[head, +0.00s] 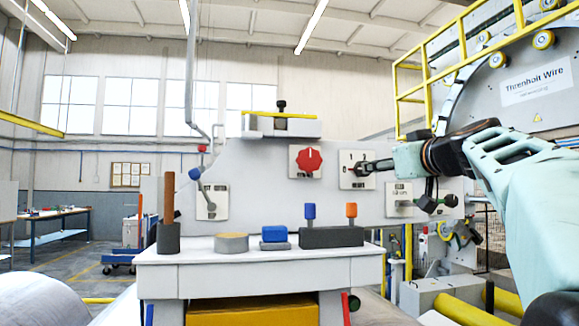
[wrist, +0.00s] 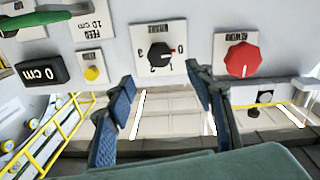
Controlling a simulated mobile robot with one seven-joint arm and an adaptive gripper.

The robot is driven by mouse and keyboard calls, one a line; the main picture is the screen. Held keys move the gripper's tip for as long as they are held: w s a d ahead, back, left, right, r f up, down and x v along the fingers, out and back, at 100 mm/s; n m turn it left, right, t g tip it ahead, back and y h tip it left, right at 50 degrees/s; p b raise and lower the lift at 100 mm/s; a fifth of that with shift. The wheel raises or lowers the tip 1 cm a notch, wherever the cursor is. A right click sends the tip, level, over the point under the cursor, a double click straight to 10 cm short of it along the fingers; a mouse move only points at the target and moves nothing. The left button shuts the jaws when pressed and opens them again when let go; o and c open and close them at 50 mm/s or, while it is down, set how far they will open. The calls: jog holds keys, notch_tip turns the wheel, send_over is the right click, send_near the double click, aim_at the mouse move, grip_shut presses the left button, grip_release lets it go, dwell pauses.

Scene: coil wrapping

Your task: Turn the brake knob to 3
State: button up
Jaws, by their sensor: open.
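The brake knob (wrist: 160,55) is a black dial on a white plate (wrist: 140,40) in the upper middle of the wrist view, where the picture is turned over. A 0 stands at its right and other digits at its left; its exact setting is too small to read. My gripper (wrist: 166,92) is open and empty, its blue-padded fingers apart, with the knob beyond the gap between them. In the head view my gripper (head: 376,166) reaches from the right to the plate (head: 346,183) and hides much of the knob. I cannot tell whether it touches.
A red knob (head: 308,160) sits on the neighbouring plate, close to one finger in the wrist view (wrist: 242,58). A lever panel (head: 212,203) is at the left. A white bench (head: 200,260) below bears several small items. A yellow railing (head: 425,60) stands behind my arm.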

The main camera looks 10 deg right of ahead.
aim_at(361, 169)
jog(key=w+p, duration=0.3)
jog(key=w, duration=0.7)
jog(key=shift+w+p, duration=0.15)
jog(key=shift+p, duration=0.25)
jog(key=c, duration=1.2)
jog(key=shift+o, duration=0.2)
